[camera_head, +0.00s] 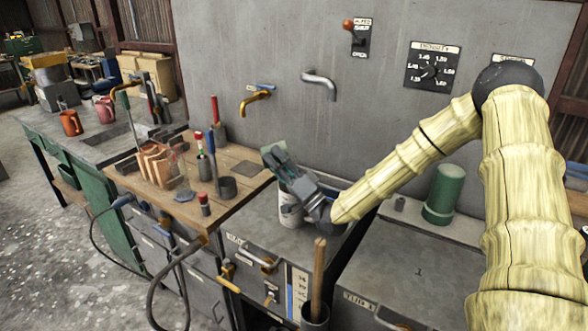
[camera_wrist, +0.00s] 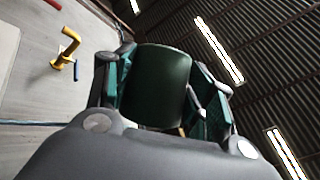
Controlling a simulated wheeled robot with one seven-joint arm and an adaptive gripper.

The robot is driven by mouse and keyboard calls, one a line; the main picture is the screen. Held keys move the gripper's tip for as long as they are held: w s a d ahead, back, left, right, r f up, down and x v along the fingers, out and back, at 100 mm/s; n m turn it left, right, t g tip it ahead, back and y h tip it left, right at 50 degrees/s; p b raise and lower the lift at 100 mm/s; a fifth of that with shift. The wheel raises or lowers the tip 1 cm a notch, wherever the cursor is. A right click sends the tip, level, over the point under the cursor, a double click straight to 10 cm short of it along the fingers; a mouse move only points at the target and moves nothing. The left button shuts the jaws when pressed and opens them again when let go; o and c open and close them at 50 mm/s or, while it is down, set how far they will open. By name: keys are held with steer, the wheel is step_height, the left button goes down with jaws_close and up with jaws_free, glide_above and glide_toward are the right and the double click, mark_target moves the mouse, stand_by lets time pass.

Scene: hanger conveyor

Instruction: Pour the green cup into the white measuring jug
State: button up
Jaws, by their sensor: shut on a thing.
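My gripper (camera_head: 283,165) is shut on a green cup (camera_head: 270,151), seen mostly from behind the fingers in the head view. In the wrist view the dark green cup (camera_wrist: 155,85) sits between the two fingers of my gripper (camera_wrist: 158,95). The cup's mouth and contents are hidden, and I cannot tell its exact tilt. The white measuring jug (camera_head: 289,212) stands on the grey cabinet top, below my gripper and partly covered by it. The cup is above the jug and apart from it. I cannot see inside the jug.
A green canister (camera_head: 445,193) stands on the right cabinet. A wooden bench (camera_head: 246,170) at left holds racks, bottles and a dark cup (camera_head: 227,187). A grey spout (camera_head: 320,83) and a brass tap (camera_head: 255,99) stick out from the wall. A wooden handle (camera_head: 318,272) rises in front.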

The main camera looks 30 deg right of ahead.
steer(key=shift+d+f+m+t+h+b, duration=0.15)
steer(key=shift+m+t+h+b, duration=0.4)
steer(key=shift+b, duration=0.55)
steer(key=shift+r+n+g+y+p, duration=0.5)
steer(key=shift+n+g+y+p, duration=0.05)
steer(key=shift+p, duration=0.65)
steer(key=shift+a+r+n+g+y+p, duration=0.2)
steer(key=shift+n+g+y+p, duration=0.1)
steer(key=shift+n+g+p, duration=0.5)
steer(key=n+g+p, duration=0.1)
steer(key=n+p, duration=0.1)
steer(key=p, duration=0.1)
steer(key=shift+r+g, duration=0.1)
steer(key=shift+g, duration=0.3)
steer(key=shift+a+n, duration=0.1)
steer(key=shift+n, duration=0.3)
steer(key=shift+f, duration=0.2)
steer(key=shift+p, duration=0.3)
